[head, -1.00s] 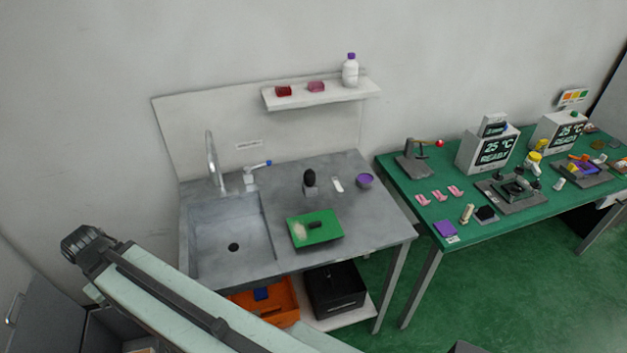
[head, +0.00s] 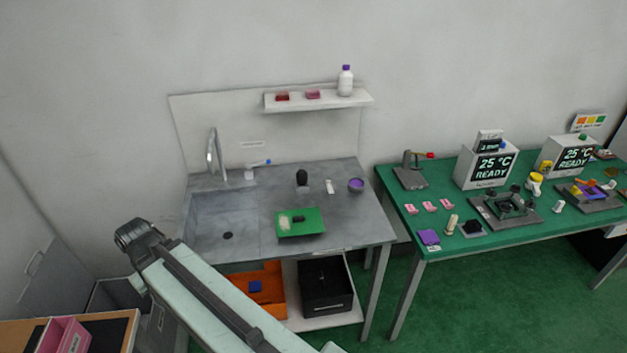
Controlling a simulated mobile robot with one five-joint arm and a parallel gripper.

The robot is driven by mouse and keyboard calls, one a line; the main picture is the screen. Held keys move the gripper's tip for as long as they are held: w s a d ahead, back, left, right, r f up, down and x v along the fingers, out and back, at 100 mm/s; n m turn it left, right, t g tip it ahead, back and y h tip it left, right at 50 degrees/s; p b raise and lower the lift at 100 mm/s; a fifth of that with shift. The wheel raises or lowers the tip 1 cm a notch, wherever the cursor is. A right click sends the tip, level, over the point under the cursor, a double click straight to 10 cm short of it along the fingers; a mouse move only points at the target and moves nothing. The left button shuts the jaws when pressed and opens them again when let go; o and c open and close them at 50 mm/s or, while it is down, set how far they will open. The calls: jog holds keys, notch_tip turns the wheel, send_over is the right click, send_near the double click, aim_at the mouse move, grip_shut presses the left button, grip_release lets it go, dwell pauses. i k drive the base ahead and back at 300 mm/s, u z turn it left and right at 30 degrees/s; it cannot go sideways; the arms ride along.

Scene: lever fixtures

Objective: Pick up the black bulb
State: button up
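A black bulb-shaped thing (head: 302,177) stands upright on the grey sink counter (head: 340,225), with a small pale part at its foot. A smaller dark piece (head: 299,219) lies on a green tray (head: 314,227) at the counter's front; I cannot tell exactly what it is. My arm crosses the lower left of the head view, in front of the counter. My gripper cannot be made out in this view.
A sink basin with a tap (head: 216,155) is at the counter's left. A purple bowl (head: 356,185) and a small white piece (head: 329,186) lie right of the black bulb. A wall shelf (head: 318,102) hangs above. A green table (head: 440,190) with instruments stands at the right.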

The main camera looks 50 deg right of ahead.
aim_at(302, 176)
jog(key=z, duration=0.2)
jog(key=i, duration=1)
